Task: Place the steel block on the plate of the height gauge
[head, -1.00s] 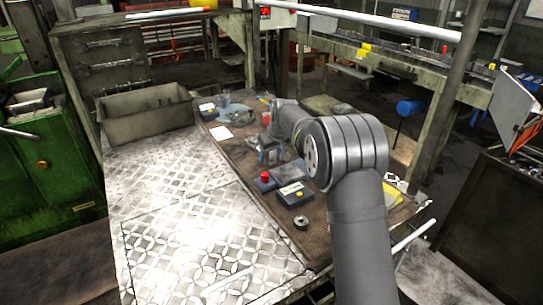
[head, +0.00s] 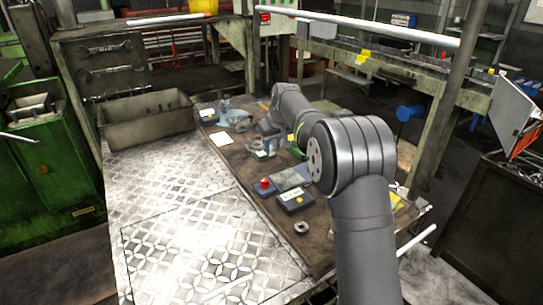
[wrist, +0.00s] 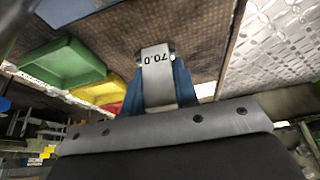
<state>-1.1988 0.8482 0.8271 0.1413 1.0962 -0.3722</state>
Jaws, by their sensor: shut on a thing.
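The steel block (wrist: 157,72) is pale, with "70.0" on its face, upside down in the wrist view. My gripper (wrist: 158,60) is shut on it, with a blue finger on each side. In the head view my gripper (head: 267,142) is over the middle of the brown bench top, small and partly hidden by my arm; the block cannot be made out clearly there. A blue-grey device (head: 237,121) stands towards the back of the bench, left of my gripper. I cannot tell for certain whether it is the height gauge, and its plate is not clear.
A box with a red button (head: 264,187), a box with a yellow button (head: 295,199) and a small ring (head: 301,227) are nearer on the bench. Green (wrist: 62,62) and yellow (wrist: 98,92) bins show in the wrist view.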

